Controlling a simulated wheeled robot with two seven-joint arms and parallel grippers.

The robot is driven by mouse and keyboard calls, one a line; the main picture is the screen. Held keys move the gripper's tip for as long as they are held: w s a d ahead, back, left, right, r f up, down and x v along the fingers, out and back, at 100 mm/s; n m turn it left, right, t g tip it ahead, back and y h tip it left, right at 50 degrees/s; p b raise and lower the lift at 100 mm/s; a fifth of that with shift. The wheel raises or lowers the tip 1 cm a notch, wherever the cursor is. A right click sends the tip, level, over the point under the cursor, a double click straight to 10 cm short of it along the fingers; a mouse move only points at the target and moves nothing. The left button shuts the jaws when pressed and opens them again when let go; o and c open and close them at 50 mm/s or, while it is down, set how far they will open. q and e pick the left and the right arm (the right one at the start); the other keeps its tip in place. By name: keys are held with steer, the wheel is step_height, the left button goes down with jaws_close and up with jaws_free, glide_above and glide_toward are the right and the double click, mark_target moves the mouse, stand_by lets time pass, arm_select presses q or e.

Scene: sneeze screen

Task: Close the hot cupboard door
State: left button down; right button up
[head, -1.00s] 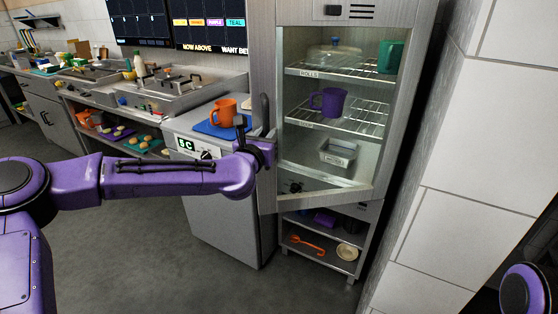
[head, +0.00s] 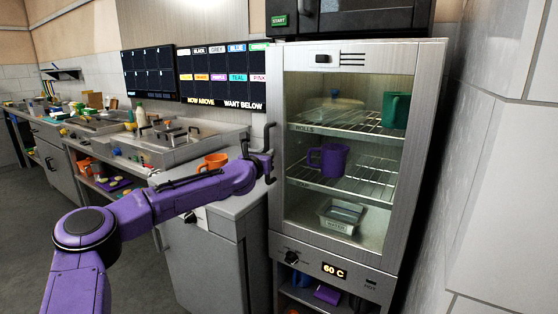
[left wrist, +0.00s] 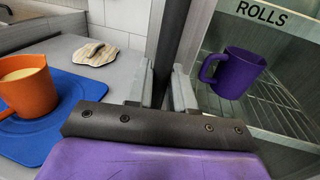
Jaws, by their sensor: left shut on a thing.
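The hot cupboard (head: 425,150) stands at centre right with a metal-framed glass door (head: 400,130). The door looks flush or nearly flush with its front; I cannot tell whether a small gap is left. Its dark upright handle (head: 268,135) is on the door's left edge. My left gripper (head: 267,167) is shut on this handle. In the left wrist view the fingers (left wrist: 162,92) sit either side of the dark handle bar (left wrist: 170,45). A purple mug (head: 328,158), a green mug (head: 395,110) and a metal tin (head: 340,215) show through the glass. My right gripper is out of view.
A counter (head: 235,205) with an orange mug (head: 212,161) on a blue mat (left wrist: 45,120) adjoins the cupboard on the left. A tiled wall (head: 500,180) is close on the right. A dark appliance (head: 360,18) sits on top. Grey floor lies at left.

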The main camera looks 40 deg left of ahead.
arm_select(q)
steer(key=shift+s, duration=0.15)
steer(key=c, duration=1.1)
jaws_free()
steer(key=shift+s+a, duration=0.1)
steer(key=v, duration=1)
steer(key=shift+s+b, duration=0.2)
steer(key=shift+b, duration=0.2)
